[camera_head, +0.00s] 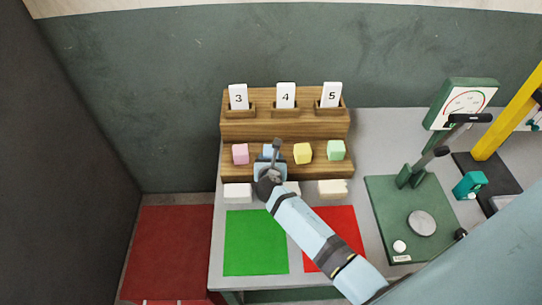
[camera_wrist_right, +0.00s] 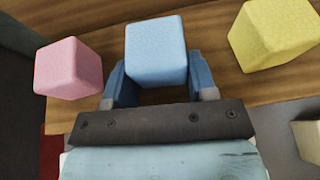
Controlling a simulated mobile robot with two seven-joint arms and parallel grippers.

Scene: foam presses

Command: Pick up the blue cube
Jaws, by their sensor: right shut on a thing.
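The blue cube (camera_wrist_right: 156,50) is between the two fingers of my right gripper (camera_wrist_right: 160,85) in the right wrist view. The fingers are shut on its sides. In the head view the right gripper (camera_head: 270,162) is over the wooden stand and hides most of the blue cube (camera_head: 270,149). I cannot tell whether the cube touches the shelf or is lifted. My left gripper is not in view.
A pink cube (camera_head: 240,154) stands left of the gripper; a yellow cube (camera_head: 303,153) and a green cube (camera_head: 336,150) stand right on the wooden stand (camera_head: 285,128). White blocks (camera_head: 238,193) lie in front. A green press (camera_head: 405,220) stands at the right.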

